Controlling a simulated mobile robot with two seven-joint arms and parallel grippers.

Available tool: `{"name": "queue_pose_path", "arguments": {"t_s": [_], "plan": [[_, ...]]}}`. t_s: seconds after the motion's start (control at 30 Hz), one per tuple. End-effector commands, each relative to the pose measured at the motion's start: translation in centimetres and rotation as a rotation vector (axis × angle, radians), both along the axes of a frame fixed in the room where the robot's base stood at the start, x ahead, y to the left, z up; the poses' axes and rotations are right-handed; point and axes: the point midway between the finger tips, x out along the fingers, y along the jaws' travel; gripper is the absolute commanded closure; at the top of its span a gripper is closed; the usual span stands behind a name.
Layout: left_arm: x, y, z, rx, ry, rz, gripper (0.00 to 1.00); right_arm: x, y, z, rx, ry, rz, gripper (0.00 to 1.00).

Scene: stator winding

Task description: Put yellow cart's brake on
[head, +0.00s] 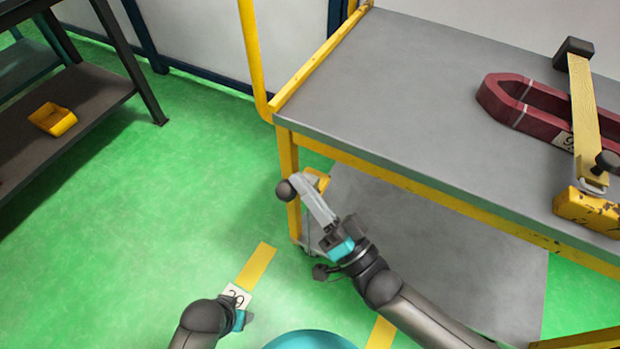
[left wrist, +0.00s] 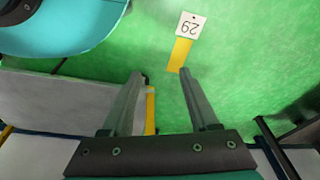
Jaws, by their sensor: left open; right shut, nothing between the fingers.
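The yellow cart (head: 420,180) has a grey top and yellow frame and fills the right of the head view. A dark ball knob (head: 285,191) shows beside its near left leg. My right gripper (head: 298,182) is shut and empty, its fingertips right by the knob; I cannot tell whether they touch it. The fingers hide part of the leg. A grey caster (head: 306,248) shows partly at the leg's foot. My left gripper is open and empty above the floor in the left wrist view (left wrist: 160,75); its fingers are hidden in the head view.
A dark red U-shaped part (head: 520,100) and a yellow bar with dark knobs (head: 583,110) lie on the cart top. A dark shelf (head: 75,105) with a yellow bin (head: 53,119) stands at left. Green floor between is clear, with a number label (head: 236,297).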

Motion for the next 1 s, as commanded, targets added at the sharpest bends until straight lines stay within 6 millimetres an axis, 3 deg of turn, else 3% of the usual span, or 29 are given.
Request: {"name": "queue_pose_path", "arguments": {"t_s": [0.43,0.7,1.0], "plan": [[3.5,-0.6,6.5,-0.017,-0.109,0.004,0.39,-2.2,1.3,-3.0,-0.157,-0.273,0.001,1.00],[3.9,-0.6,10.4,-0.024,-0.163,0.006,0.39,-3.0,1.7,-4.5,-0.236,-0.408,0.000,1.00],[3.8,-0.6,12.7,-0.028,-0.192,0.006,0.39,-3.4,2.0,-5.2,-0.278,-0.484,0.000,1.00]]}}
